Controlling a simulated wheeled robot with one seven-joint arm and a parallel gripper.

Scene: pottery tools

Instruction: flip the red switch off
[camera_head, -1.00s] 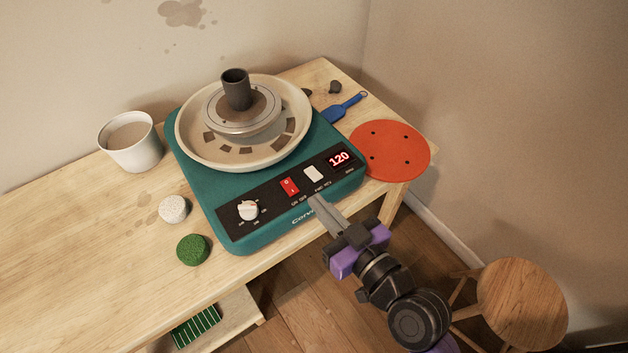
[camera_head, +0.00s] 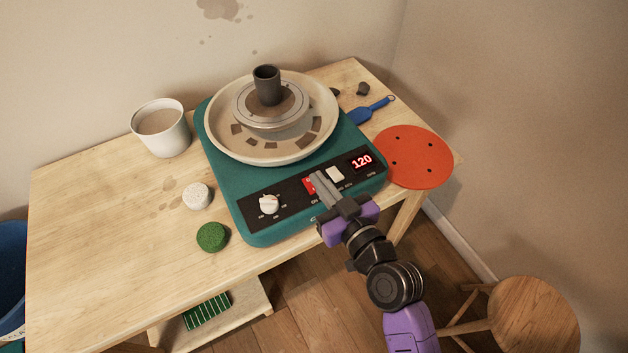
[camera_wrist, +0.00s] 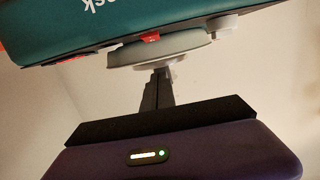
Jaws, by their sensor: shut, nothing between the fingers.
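The red switch (camera_head: 308,184) is on the black front panel of the teal pottery wheel (camera_head: 228,181), left of a white switch (camera_head: 335,174). My gripper (camera_head: 318,178) is shut and empty. Its fingertips overlap the red switch in the head view and hide much of it, so I cannot tell which way it is tipped. In the wrist view, the shut fingers (camera_wrist: 160,75) point toward the wheel's panel, and a bit of the red switch (camera_wrist: 150,37) shows beyond them. I cannot tell whether the tips touch it. The red display (camera_head: 361,161) reads 120.
A white knob (camera_head: 269,204) is at the panel's left. A dark clay cylinder (camera_head: 267,85) stands on the wheel inside the cream basin (camera_head: 215,140). A white cup (camera_head: 161,140), a green sponge (camera_head: 212,237), a red disc (camera_head: 430,158) and a stool (camera_head: 530,315) are around.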

